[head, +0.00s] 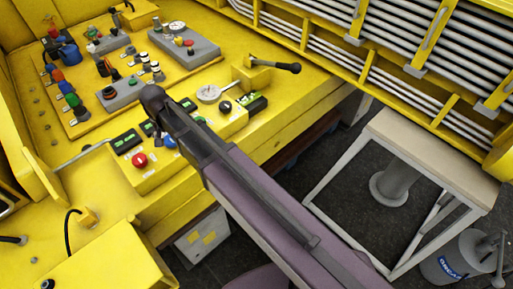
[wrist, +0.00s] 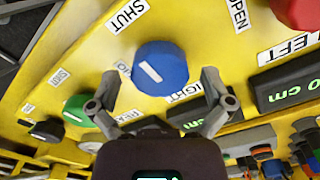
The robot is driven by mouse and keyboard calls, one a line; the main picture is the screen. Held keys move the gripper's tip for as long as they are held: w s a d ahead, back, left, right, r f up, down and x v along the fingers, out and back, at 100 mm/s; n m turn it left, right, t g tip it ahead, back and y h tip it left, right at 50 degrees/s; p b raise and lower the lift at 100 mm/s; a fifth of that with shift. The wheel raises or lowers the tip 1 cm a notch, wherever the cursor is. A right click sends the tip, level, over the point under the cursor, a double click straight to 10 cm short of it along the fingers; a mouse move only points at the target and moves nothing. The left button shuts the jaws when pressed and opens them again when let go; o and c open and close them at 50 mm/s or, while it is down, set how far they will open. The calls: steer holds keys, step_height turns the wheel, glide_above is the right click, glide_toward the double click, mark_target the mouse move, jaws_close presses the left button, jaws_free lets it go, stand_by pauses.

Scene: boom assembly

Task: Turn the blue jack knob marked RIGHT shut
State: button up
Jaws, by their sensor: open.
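The blue knob (wrist: 160,68) sits in the middle of the wrist view, on the yellow panel. A slanted white line marks its face, running from upper left to lower right. A SHUT label (wrist: 129,14) is above it to the left and an OPEN label (wrist: 238,12) above to the right. A partly covered label ending in "IGHT" (wrist: 186,92) is just below it. My gripper (wrist: 160,80) is open, one finger on each side of the knob, with no clear contact. In the head view the blue knob (head: 170,142) shows beside my arm; my gripper is not clearly visible there.
A red knob (wrist: 298,12) with a LEFT label (wrist: 290,48) is to the right. A green knob (wrist: 84,112) is to the left, close to a finger. A dark display (wrist: 292,82) with green digits is at right. Levers (head: 66,53) stand farther back on the console.

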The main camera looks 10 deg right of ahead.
mark_target(170, 138)
steer(key=n, duration=0.3)
steer(key=shift+n, duration=0.4)
steer(key=n, duration=0.3)
steer(key=shift+n, duration=0.4)
steer(key=n, duration=0.3)
steer(key=shift+n, duration=0.4)
steer(key=n, duration=0.3)
steer(key=shift+n, duration=0.4)
step_height(170, 138, up, 14)
steer(key=p, duration=1.4)
steer(key=s+d+f+m+b, duration=0.2)
steer(key=d+f+m+b, duration=0.4)
steer(key=d+f+b, duration=0.4)
steer(key=s+d+f+m+b, duration=0.3)
steer(key=d+f+m+b, duration=0.4)
steer(key=d, duration=1.2)
steer(key=shift+s+f+b, duration=0.3)
steer(key=shift+f+b, duration=1.75)
steer(key=shift+d, duration=0.1)
